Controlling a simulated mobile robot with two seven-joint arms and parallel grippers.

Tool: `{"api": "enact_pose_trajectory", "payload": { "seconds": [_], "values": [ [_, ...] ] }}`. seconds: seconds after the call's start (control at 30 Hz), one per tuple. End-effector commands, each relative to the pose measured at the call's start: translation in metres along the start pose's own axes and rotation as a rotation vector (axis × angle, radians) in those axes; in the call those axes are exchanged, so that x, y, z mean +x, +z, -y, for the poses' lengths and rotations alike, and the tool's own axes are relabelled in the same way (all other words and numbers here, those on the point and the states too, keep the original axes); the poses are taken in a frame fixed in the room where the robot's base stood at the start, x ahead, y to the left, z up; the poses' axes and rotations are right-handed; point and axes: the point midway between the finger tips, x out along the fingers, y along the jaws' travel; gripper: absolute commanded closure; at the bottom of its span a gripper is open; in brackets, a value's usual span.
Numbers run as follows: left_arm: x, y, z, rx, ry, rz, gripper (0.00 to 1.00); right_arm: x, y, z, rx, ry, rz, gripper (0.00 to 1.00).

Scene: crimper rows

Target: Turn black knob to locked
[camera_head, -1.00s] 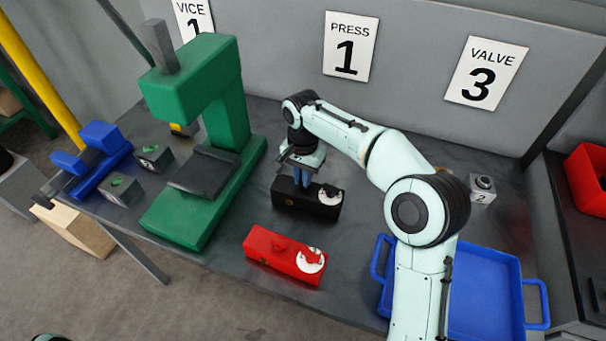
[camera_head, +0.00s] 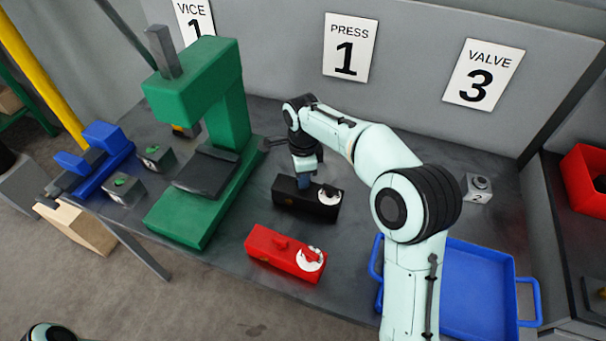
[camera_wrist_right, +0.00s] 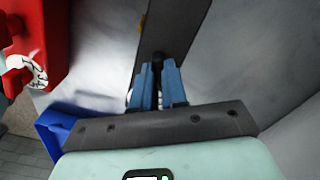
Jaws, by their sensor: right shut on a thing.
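The black box (camera_head: 322,205) stands on the grey bench, with a white dial (camera_head: 329,195) at its right end. My right gripper (camera_head: 304,181) points down onto the box's top, left of the dial. In the right wrist view its blue fingers (camera_wrist_right: 157,84) are shut on the black knob (camera_wrist_right: 158,58), which shows as a narrow dark piece between the tips. The black box (camera_wrist_right: 178,30) also shows there. The gripper hides most of the knob, and I cannot read its setting. My left gripper is not in view.
A red box (camera_head: 272,256) with a red knob and white dial stands in front of the black one. A green press (camera_head: 223,112) stands to the left, and a blue tray (camera_head: 520,262) lies to the right. A grey block (camera_head: 477,188) stands behind the tray.

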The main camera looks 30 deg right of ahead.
Motion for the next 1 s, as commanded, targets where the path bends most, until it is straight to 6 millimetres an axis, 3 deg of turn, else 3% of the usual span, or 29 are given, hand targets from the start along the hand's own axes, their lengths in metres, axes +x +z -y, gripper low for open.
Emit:
{"api": "enact_pose_trajectory", "payload": {
  "seconds": [0.5,1.0],
  "values": [
    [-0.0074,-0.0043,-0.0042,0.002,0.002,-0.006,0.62,-0.0003,0.0007,-0.0001,0.401,0.0,0.0,1.0],
    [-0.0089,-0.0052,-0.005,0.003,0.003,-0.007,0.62,0.0005,0.0008,-0.0003,0.522,0.001,0.001,1.0]
  ]
}}
